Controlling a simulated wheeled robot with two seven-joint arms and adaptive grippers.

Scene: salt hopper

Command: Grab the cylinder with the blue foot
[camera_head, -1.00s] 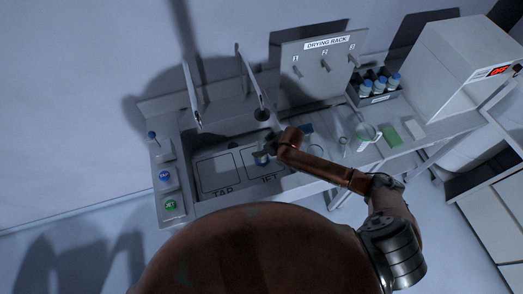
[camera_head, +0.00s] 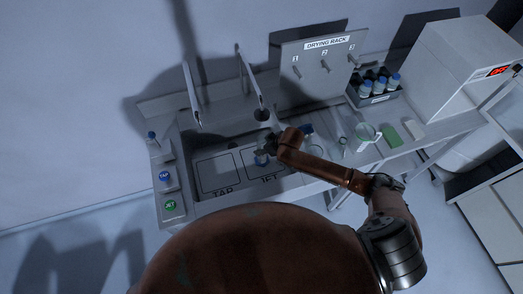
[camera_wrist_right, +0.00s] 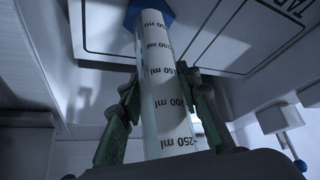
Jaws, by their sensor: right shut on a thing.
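A clear graduated cylinder (camera_wrist_right: 165,95) with black ml marks and a blue foot (camera_wrist_right: 147,13) fills the middle of the right wrist view. My right gripper (camera_wrist_right: 165,110) is shut on it, with one dark green finger on each side near the 200 ml mark. The foot points away from the gripper. Most of the cylinder is hidden there by the gripper. My left gripper is not in view.
A drying rack (camera_head: 317,68) with pegs stands behind the sink. Two taps rise at its back left. TAP (camera_head: 164,176) and JET (camera_head: 170,205) buttons are at left.

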